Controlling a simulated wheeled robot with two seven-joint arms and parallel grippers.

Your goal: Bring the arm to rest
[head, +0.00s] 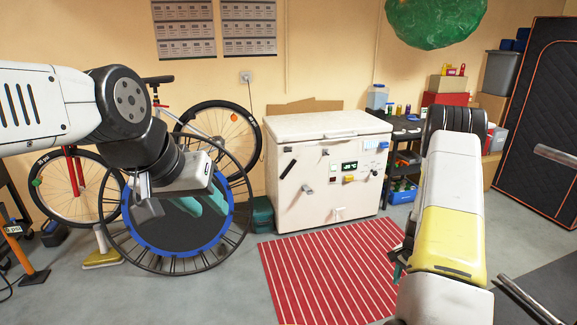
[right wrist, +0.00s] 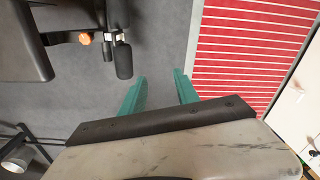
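My left arm comes in from the left in the head view, bent downward at a black joint. My left gripper (head: 202,204) points down with its two teal fingers apart and nothing visible between them; the blue-ringed wheel is behind it. My right arm stands at the right of the head view, and a bit of teal of my right gripper (head: 399,266) shows beside it, mostly hidden. In the right wrist view my right gripper (right wrist: 160,88) has its two teal fingers apart, with bare grey floor between them.
A white chest freezer (head: 328,165) stands against the wall, with a red striped rug (head: 325,270) in front. Black padded equipment with an orange knob (right wrist: 85,39) shows in the right wrist view. Metal bars (head: 527,300) project at right.

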